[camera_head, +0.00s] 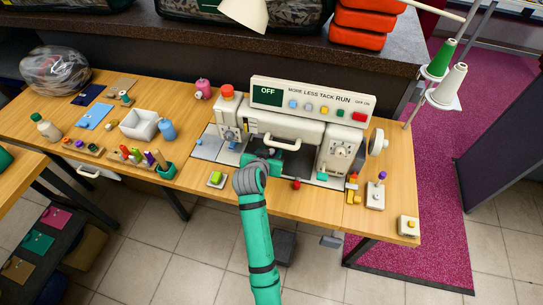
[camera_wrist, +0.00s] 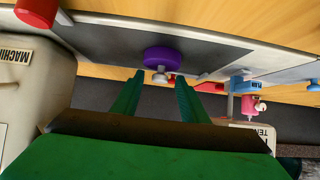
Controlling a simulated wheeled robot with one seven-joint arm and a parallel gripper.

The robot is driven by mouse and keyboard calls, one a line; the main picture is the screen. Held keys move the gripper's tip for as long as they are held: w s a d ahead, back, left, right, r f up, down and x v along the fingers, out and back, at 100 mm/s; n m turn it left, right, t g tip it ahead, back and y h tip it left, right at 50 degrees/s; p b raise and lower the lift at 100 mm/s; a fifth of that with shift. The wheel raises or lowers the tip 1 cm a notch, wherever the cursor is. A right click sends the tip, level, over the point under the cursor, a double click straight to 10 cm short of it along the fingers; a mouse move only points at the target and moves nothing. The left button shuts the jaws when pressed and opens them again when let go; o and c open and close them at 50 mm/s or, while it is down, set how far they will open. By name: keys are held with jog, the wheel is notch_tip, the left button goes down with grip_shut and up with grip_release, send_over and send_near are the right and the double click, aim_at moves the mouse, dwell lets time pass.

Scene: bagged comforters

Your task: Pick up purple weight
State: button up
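The purple weight (camera_wrist: 166,58) is a round purple piece with a small silver knob. In the wrist view it sits on the grey metal plate (camera_wrist: 115,40), just beyond my fingertips. My gripper (camera_wrist: 160,80) is open, its two green fingers apart and nothing held between them. The silver knob lies in line with the gap between the fingers. In the head view my gripper (camera_head: 264,165) is low in front of the sewing machine (camera_head: 300,130), and I cannot make out this weight there. A small purple knob (camera_head: 382,175) tops a white block at the right.
The machine's body stands close above and behind my gripper. Thread spools (camera_head: 441,58) stand at the right.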

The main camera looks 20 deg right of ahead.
grip_shut()
jog(key=shift+r, duration=0.15)
jog(key=shift+r, duration=0.55)
jog(key=shift+s+a+r, duration=0.15)
jog(key=shift+r, duration=0.4)
jog(key=shift+s+a+r, duration=0.1)
jog(key=shift+s+r, duration=0.05)
jog(key=shift+r, duration=0.4)
jog(key=s+a, duration=0.3)
jog(key=s, duration=0.1)
jog(key=s+a, duration=0.3)
jog(key=s, duration=0.2)
jog(key=s+a, duration=0.3)
jog(key=s, duration=0.2)
jog(key=shift+s+a, duration=0.2)
jog(key=shift+a, duration=0.1)
